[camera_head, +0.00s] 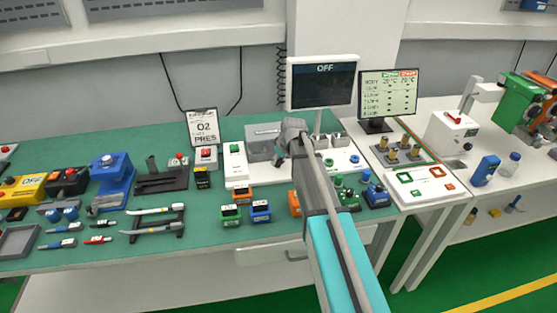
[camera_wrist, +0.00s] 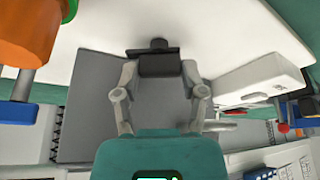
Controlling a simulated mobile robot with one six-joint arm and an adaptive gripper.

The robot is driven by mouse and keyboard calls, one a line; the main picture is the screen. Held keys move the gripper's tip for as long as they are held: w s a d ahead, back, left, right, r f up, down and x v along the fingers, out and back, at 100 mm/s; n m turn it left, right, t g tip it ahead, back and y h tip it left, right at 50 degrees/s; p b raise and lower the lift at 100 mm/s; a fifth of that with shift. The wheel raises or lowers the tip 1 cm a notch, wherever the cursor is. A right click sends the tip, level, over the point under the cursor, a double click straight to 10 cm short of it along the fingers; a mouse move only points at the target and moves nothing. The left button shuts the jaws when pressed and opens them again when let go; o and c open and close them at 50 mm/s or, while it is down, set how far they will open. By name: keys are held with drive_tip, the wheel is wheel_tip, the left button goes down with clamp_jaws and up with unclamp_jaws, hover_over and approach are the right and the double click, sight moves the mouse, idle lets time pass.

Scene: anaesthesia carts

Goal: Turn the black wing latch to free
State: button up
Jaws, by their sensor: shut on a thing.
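The black wing latch (camera_wrist: 160,65) shows in the wrist view at the top middle, a dark block with a wider bar and a small knob beyond it. My gripper (camera_wrist: 161,78) has one finger on each side of the latch and is shut on it. Behind it is a grey box (camera_wrist: 84,115) with a flat face. In the head view the grey box (camera_head: 262,139) stands at the back middle of the green bench. How far the latch is turned cannot be told.
A monitor reading OFF (camera_head: 323,83) stands behind my gripper. A white box with a green button (camera_head: 235,163) is left of the grey box. Small green and blue blocks (camera_head: 231,213) lie in front. An orange part (camera_wrist: 28,32) is close in the wrist view.

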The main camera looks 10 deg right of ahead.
drive_tip(key=m+h, duration=0.1)
drive_tip(key=m, duration=0.2)
drive_tip(key=m+h, duration=0.1)
drive_tip(key=m, duration=0.2)
drive_tip(key=shift+a+t, duration=0.1)
drive_tip(key=shift+t, duration=0.2)
idle(0.3)
drive_tip(key=o, duration=0.9)
drive_tip(key=shift+n, duration=0.3)
